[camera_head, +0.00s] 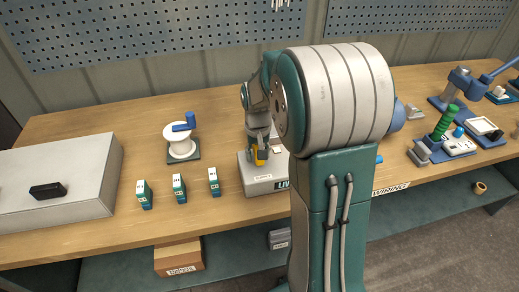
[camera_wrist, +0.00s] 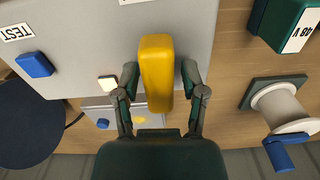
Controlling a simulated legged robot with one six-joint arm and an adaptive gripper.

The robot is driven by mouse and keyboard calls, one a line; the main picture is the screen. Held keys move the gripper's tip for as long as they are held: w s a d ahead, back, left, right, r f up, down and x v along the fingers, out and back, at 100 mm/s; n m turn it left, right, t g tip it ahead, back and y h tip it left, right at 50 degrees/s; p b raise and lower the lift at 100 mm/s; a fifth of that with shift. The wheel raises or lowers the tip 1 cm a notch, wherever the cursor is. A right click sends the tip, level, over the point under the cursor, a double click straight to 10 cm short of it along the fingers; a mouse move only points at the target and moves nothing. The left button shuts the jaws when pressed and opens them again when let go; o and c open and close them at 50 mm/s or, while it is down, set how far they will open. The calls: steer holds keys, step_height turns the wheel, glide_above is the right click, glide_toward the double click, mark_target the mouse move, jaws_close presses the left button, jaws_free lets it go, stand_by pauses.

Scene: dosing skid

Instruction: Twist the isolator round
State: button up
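The isolator is a yellow handle (camera_wrist: 157,72) on the top of a light grey box (camera_wrist: 70,65). In the wrist view my gripper (camera_wrist: 160,75) is open, with one finger on each side of the handle. The left finger is very close to the handle; contact is unclear. A small gap shows at the right finger. The handle lies lengthwise between the fingers.
A blue button (camera_wrist: 34,64) beside a TEST label and a white button (camera_wrist: 108,82) are on the box. A white spool (camera_head: 179,142) with a blue part stands left on the wooden bench. Several green-and-white modules (camera_head: 178,188) stand before it. A large grey box (camera_head: 70,165) is far left.

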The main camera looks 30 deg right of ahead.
steer(key=shift+o, duration=1.2)
steer(key=shift+r, duration=0.15)
steer(key=shift+r, duration=3.45)
steer(key=shift+s+a+r, duration=0.1)
steer(key=shift+a+r, duration=0.05)
steer(key=s+a+r+n+t, duration=0.2)
steer(key=s+a, duration=0.4)
steer(key=s, duration=0.3)
steer(key=s+a+r+n+t, duration=0.2)
steer(key=s+a+r, duration=0.3)
steer(key=s, duration=0.5)
steer(key=shift+a+t, duration=0.7)
steer(key=shift+t, duration=0.1)
